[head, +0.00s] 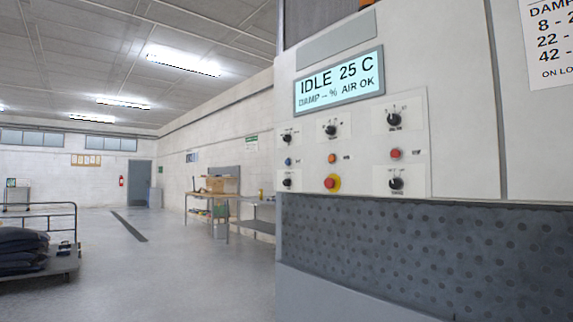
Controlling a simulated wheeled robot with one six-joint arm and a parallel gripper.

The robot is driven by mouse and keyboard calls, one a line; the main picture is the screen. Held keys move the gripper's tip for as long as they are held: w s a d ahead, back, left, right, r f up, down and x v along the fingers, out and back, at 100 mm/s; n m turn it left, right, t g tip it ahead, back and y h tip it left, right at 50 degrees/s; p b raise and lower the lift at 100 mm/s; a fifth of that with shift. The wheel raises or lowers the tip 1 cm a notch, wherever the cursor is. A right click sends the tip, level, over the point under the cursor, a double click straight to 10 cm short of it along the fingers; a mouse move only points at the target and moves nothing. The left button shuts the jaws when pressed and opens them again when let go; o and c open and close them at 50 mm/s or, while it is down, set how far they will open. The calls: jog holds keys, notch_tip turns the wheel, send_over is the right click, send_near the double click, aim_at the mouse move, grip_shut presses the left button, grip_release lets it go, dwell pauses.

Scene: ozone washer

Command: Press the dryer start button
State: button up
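The dryer's control panel (360,150) is on the right in the head view, on a pale machine front. A lit display (340,78) above it reads "IDLE 25 C", "DAMP – % AIR OK". The panel has a small blue button (288,162), an orange button (332,158) and a red button (396,154) in its middle row. The button labels are too small to read. My gripper is not in view.
A dark perforated panel (420,250) covers the machine below the controls. At left, a cart (62,262) carries dark sacks (20,250). A workbench (225,200) with boxes stands along the far wall. The grey floor (190,270) between them is mostly clear.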

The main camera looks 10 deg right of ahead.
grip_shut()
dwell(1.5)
